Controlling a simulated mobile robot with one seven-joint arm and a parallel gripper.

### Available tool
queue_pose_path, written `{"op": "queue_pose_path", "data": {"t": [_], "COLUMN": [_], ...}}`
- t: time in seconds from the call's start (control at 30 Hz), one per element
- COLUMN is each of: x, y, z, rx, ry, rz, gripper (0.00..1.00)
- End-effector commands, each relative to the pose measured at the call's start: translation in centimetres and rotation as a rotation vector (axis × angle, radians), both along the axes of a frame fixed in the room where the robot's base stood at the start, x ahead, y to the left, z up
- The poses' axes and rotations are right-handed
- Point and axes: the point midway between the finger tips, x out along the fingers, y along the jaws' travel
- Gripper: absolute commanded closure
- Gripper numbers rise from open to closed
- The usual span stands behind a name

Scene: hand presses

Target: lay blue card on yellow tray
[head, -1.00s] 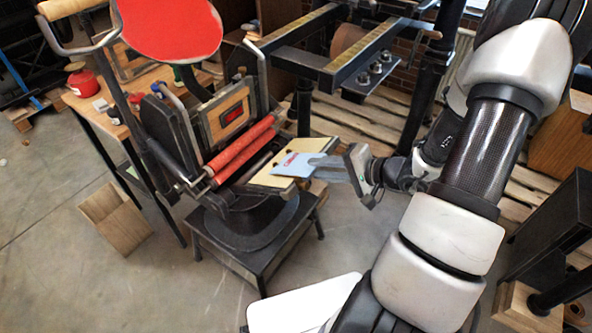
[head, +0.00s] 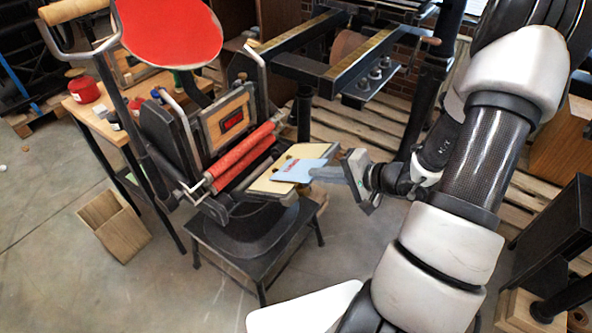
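The blue card (head: 297,171), pale blue with a small red print, is over the yellow tray (head: 268,184). The tray is a pale yellow plate at the front of the black hand press. My gripper (head: 317,173) comes in from the right, with its fingertips at the card's right edge. It appears shut on that edge. The card covers part of the tray, and I cannot tell whether it touches the surface.
Red rollers (head: 242,155) and a large red disc (head: 170,32) belong to the press, left of the tray. The press stands on a low black table (head: 250,262). A wooden box (head: 113,225) is on the floor at left. A dark metal frame (head: 350,62) stands behind.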

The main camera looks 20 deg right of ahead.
Motion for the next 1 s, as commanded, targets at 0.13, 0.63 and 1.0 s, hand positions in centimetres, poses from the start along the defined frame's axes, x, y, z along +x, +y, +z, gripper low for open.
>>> {"op": "queue_pose_path", "data": {"t": [0.13,0.63,1.0], "x": [-0.4,-2.0,-3.0], "y": [-0.4,-1.5,-2.4], "z": [0.3,1.3,3.8], "rx": [-0.002,0.0,0.0], "ry": [0.0,0.001,0.0], "rz": [-0.001,-0.001,-0.001], "gripper": [1.0,1.0,1.0]}}
